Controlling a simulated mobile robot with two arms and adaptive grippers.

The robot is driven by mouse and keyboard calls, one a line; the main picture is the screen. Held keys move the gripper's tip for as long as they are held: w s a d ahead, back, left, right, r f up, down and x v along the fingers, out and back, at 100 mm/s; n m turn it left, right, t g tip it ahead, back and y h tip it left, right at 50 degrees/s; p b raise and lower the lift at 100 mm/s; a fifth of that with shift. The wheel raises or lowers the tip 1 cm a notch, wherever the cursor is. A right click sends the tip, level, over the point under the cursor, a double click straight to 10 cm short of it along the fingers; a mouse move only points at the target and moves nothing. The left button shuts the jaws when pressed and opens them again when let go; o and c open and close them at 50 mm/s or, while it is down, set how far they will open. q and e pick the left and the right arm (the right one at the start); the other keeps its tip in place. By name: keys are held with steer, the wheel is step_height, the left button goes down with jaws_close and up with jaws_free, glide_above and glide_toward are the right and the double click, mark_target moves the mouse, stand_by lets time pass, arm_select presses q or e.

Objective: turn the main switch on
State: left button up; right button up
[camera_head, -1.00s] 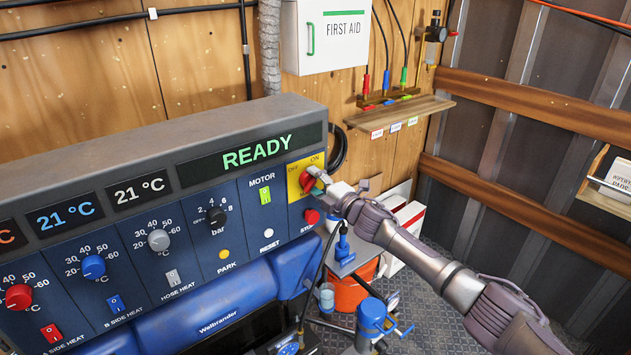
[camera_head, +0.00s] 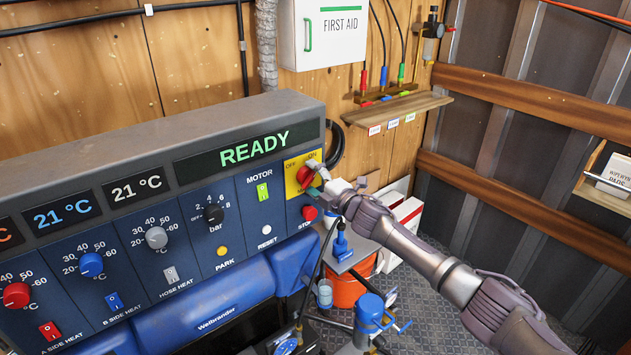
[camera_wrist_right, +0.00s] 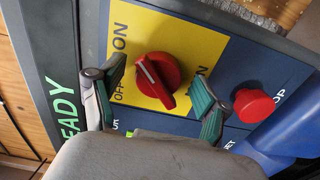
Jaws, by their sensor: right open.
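The main switch is a red rotary knob (camera_head: 304,176) on a yellow plate marked OFF and ON, at the right end of the blue control panel. It also shows in the right wrist view as a red knob (camera_wrist_right: 160,80) with a white line on its grip. My right gripper (camera_head: 316,178) is at the switch and partly hides it. In the right wrist view its two green-padded fingers (camera_wrist_right: 158,92) stand apart, one on each side of the knob, with visible gaps. It is open and holds nothing. My left gripper is not in view.
A red stop button (camera_wrist_right: 254,105) sits close to one finger; it also shows in the head view (camera_head: 309,212). The display (camera_head: 250,147) reads READY. A green motor switch (camera_head: 263,191) and several knobs lie to the left. A wooden shelf (camera_head: 400,108) is behind.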

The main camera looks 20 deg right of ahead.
steer(key=v, duration=1.2)
steer(key=s+d+f+m+g+h+b, duration=0.1)
steer(key=s+d+f+m+h, duration=0.15)
steer(key=f, duration=0.85)
steer(key=s+d+f+m+g+h+b, duration=0.1)
steer(key=s+f+m+g+b, duration=0.2)
steer(key=f, duration=0.8)
steer(key=s+d+f+m+h, duration=0.15)
steer(key=f+m, duration=0.25)
steer(key=f, duration=0.7)
steer(key=s+f+m+g+h+b, duration=0.1)
steer(key=s+f+m+g+b, duration=0.3)
steer(key=s+f, duration=1.5)
steer(key=s+a+f+m+g, duration=0.2)
steer(key=s+f, duration=0.4)
steer(key=s, duration=0.5)
steer(key=s+a+f+m+g+b, duration=0.1)
steer(key=s+a+f+m+g, duration=0.1)
steer(key=s+f, duration=0.4)
steer(key=s+a+f+m+g, duration=0.2)
steer(key=s+a+f+g, duration=0.2)
steer(key=s, duration=1.2)
step_height(320, 180, down, 3)
steer(key=shift+a+f+b, duration=0.1)
steer(key=shift+a+b, duration=0.2)
steer(key=shift+a, duration=0.2)
